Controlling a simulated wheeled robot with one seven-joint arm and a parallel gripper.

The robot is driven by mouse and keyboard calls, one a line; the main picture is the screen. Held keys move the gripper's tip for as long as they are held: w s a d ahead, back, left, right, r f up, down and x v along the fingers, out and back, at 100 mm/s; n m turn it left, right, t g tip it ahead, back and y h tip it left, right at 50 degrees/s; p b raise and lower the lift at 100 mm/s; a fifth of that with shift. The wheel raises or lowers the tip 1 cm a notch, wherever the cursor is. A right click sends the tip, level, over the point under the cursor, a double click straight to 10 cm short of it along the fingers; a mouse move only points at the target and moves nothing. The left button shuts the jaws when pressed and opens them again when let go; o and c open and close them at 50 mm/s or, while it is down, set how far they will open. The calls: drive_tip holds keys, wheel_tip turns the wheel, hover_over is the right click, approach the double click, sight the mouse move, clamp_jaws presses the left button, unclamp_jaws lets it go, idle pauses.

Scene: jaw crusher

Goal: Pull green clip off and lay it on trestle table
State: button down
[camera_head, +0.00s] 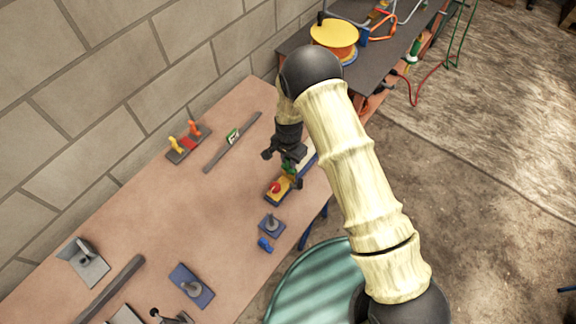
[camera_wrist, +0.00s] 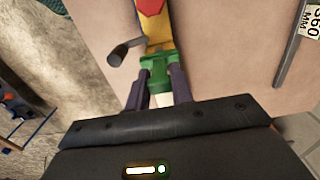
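The green clip (camera_wrist: 157,72) sits across the yellow part of a device with a red button (camera_head: 277,188); the device also shows at the top of the wrist view (camera_wrist: 158,28). My gripper (camera_wrist: 158,80) has one dark finger on each side of the clip, with no clear gap between fingers and clip, so it looks shut on it. In the head view my gripper (camera_head: 287,160) reaches down over the device, and the clip (camera_head: 289,168) is partly hidden. The device lies on the trestle table (camera_head: 215,215) near its right edge.
A grey bar with a label (camera_head: 232,136) and a small rack with yellow and red handles (camera_head: 184,142) lie towards the wall. A small blue block with a grey knob (camera_head: 271,226) is close in front. The table's middle is clear.

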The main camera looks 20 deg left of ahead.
drive_tip(key=shift+r+p, duration=1.7)
drive_tip(key=shift+r, duration=1.35)
drive_tip(key=w+d+f+n+b, duration=0.1)
drive_tip(key=d+f+n+b, duration=0.1)
drive_tip(key=d, duration=1.2)
drive_tip(key=d+f+n+b, duration=0.2)
drive_tip(key=d+b, duration=0.1)
drive_tip(key=d, duration=1.2)
drive_tip(key=shift+w+f+b, duration=0.35)
drive_tip(key=shift+b, duration=0.05)
drive_tip(key=shift+d, duration=0.2)
